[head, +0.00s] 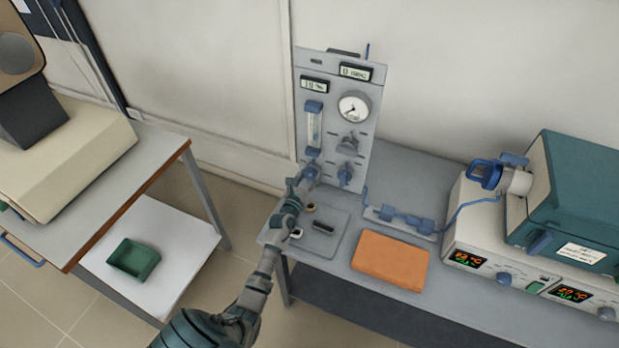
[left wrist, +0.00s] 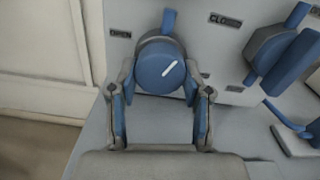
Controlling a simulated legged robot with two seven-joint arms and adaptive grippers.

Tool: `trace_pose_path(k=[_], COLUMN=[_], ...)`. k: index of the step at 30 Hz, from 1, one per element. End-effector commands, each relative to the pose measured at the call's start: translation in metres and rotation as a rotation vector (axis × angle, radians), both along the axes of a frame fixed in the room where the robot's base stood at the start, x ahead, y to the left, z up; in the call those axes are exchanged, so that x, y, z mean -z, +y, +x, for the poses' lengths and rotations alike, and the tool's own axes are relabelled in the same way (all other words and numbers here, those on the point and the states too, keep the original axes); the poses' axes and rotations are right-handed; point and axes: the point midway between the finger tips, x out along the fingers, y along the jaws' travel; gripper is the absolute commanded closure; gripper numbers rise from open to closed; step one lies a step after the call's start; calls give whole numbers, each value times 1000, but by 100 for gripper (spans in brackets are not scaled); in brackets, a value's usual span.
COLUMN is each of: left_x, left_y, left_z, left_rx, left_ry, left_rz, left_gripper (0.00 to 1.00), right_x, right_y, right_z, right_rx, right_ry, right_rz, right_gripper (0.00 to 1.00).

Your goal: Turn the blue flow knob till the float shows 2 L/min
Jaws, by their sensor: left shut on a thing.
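The blue flow knob (left wrist: 161,68) is on the grey panel and has a white pointer line tilted up and to the right. My left gripper (left wrist: 160,90) has its two fingers on either side of the knob and is shut on it. In the head view my left gripper (head: 306,180) reaches the panel (head: 333,62) just below the flow tube (head: 314,128). The float inside the tube is too small to read. Labels reading OPEN (left wrist: 121,34) and CLOSED (left wrist: 226,19) flank the knob. My right gripper is not in view.
Another blue knob (head: 347,174) sits right of the flow knob. A round gauge (head: 354,108) and small displays are above. An orange block (head: 390,260) lies on the bench at the right. A teal furnace (head: 575,195) stands farther right. A green tray (head: 133,260) is on the left shelf.

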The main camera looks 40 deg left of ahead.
Motion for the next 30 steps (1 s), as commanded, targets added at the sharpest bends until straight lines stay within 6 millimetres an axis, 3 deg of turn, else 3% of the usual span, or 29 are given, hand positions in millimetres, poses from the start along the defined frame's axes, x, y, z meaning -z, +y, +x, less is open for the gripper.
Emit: trace_pose_path(k=[1,3,4,16,30], left_x=[1,1,1,1,3], left_y=[1,1,1,-2,-23], left_z=[0,0,0,-8,-99], left_rx=[-2,-2,-1,-1,-2], left_ry=[1,1,1,0,3], left_rz=[0,0,0,-2,-2], left_gripper=[46,29,26,26,26], right_x=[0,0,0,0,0], right_y=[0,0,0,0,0], right_z=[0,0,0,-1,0], right_rx=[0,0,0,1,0], right_ry=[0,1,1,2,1], right_rz=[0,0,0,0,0], right_gripper=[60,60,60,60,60])
